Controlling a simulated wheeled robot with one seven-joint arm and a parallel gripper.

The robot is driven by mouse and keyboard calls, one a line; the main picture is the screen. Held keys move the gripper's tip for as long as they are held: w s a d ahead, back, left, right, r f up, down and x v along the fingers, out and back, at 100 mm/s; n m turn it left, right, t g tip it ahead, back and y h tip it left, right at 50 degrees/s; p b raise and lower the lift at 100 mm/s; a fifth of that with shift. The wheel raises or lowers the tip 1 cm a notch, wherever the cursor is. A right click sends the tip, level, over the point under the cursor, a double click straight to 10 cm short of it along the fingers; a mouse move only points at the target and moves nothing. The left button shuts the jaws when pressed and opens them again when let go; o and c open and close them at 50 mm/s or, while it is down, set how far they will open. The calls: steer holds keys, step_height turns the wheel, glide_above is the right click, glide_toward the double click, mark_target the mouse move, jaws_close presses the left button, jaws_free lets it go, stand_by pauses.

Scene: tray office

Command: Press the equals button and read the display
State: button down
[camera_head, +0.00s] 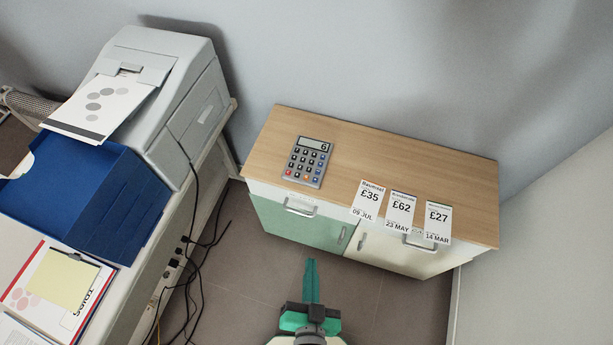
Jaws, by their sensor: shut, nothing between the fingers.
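A dark grey calculator (307,162) lies on the wooden top of a low cabinet, towards its left end. Its display (316,145) at the upper edge shows "6". Its keys are mostly dark, with a blue column at the right and an orange and a red key low down. The key labels are too small to read, so I cannot tell which is equals. My gripper (312,264) is teal, shut and empty. In the picture it is below the calculator, in front of the cabinet and apart from it.
A printer (160,85) and blue tray (90,185) stand on the left desk. Cables hang beside it. The cabinet top's rear is clear.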

steer(key=w+f+m+g, duration=0.2)
steer(key=w+f+m, duration=0.3)
steer(key=w, duration=0.6)
step_height(320, 180, up, 10)
steer(key=m+g+y, duration=0.4)
steer(key=m, duration=0.9)
glide_above(306, 177)
steer(key=s, duration=0.1)
steer(key=shift+s+d+f, duration=0.1)
steer(key=shift+d+f, duration=0.15)
steer(key=shift+d, duration=0.05)
steer(key=shift+f, duration=4.4)
steer(key=shift+f, duration=0.15)
steer(key=shift+f, duration=0.3)
